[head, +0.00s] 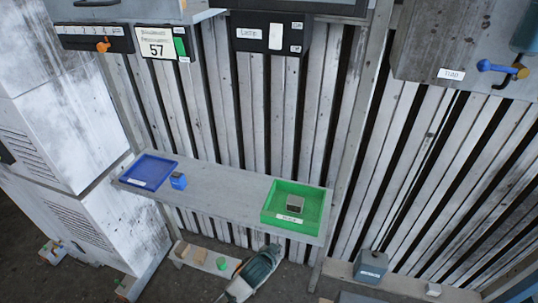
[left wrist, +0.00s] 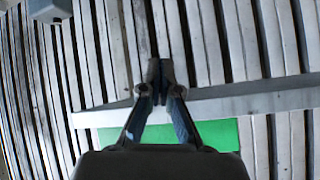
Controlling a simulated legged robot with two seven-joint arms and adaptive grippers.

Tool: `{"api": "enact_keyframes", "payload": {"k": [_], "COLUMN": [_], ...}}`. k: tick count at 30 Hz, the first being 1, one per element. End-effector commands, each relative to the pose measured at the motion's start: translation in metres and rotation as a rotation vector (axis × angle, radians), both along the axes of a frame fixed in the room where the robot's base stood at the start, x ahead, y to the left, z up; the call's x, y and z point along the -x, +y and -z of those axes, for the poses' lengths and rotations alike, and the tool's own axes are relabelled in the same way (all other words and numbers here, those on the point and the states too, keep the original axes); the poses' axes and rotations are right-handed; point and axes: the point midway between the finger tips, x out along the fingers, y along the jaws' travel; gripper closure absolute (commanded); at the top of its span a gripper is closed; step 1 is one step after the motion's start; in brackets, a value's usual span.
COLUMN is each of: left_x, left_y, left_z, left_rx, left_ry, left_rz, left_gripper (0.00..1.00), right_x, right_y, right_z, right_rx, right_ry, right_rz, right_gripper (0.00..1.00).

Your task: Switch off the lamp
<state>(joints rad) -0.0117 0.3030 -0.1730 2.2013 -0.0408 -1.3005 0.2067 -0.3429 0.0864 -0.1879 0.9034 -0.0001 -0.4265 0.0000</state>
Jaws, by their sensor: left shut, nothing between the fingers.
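A dark panel (head: 262,46) hangs at the top middle of the head view. It has a white label (head: 249,33), a pale upright switch plate (head: 276,36) and two small tags at its right. The label is too small to read surely, and no lamp can be clearly told. My left gripper (left wrist: 161,75) is shut and empty in the left wrist view, its fingertips together in front of the slatted wall. My right gripper is not in view.
An orange lever (head: 103,45), a "57" sign (head: 156,45) and a blue handle (head: 495,67) sit higher up.

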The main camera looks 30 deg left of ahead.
Motion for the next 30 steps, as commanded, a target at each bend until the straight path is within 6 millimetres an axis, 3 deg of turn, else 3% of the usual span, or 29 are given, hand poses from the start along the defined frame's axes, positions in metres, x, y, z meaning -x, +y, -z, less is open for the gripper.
{"api": "enact_keyframes", "payload": {"k": [1,5,6,11,15,18,21,24,30], "left_x": [0.0,-0.005,-0.01,-0.024,-0.01,0.01,0.031,0.048,0.061], "left_y": [-0.001,0.003,0.006,0.018,0.027,0.032,0.035,0.038,0.039], "left_z": [-0.037,-0.146,-0.183,-0.313,-0.42,-0.482,-0.528,-0.558,-0.578], "left_rx": [-0.002,-0.008,-0.01,-0.013,-0.01,-0.003,0.001,0.006,0.011], "left_ry": [-0.067,-0.279,-0.362,-0.663,-0.917,-1.073,-1.192,-1.274,-1.332], "left_rz": [-0.001,-0.022,-0.031,-0.062,-0.083,-0.092,-0.099,-0.102,-0.104], "left_gripper": [1.0,1.0,1.0,1.0,1.0,1.0,1.0,1.0,1.0], "right_x": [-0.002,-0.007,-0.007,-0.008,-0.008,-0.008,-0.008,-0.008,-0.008], "right_y": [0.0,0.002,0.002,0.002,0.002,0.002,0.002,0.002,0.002], "right_z": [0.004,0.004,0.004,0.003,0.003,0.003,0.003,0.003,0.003], "right_rx": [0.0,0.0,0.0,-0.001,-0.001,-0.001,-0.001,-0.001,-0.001], "right_ry": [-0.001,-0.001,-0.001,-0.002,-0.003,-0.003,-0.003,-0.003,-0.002], "right_rz": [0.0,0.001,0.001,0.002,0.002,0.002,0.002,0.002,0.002], "right_gripper": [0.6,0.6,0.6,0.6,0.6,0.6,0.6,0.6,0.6]}}
